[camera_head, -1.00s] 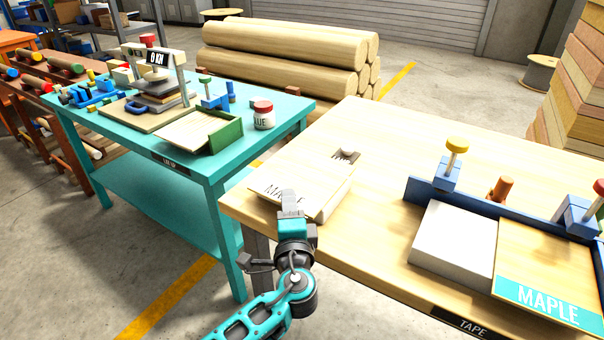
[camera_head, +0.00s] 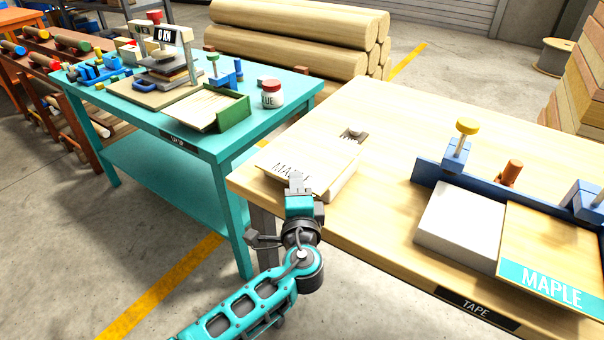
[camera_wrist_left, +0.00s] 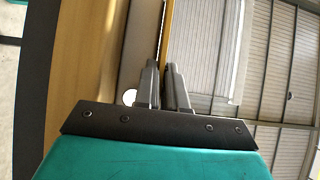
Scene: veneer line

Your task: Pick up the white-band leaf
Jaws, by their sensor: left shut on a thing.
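The white-band leaf (camera_head: 310,160), a thin pale sheet with MAPLE on a white band along its near edge, lies on a pale block (camera_head: 345,186) at the left end of the wooden table. My left gripper (camera_head: 297,180) is at this near edge, its fingertips overlapping the band. In the left wrist view its fingers (camera_wrist_left: 166,75) are close together at the leaf's thin yellowish edge (camera_wrist_left: 167,30); they are shut on the leaf. I cannot tell whether the leaf is lifted at all. My right gripper is not in view.
A teal-band MAPLE leaf (camera_head: 550,255) lies beside a white block (camera_head: 460,228) against a blue fence (camera_head: 432,170) with clamps on the wooden table (camera_head: 385,215). A small grey piece (camera_head: 353,135) sits behind the white-band leaf. The teal table (camera_head: 130,125) stands left across a gap.

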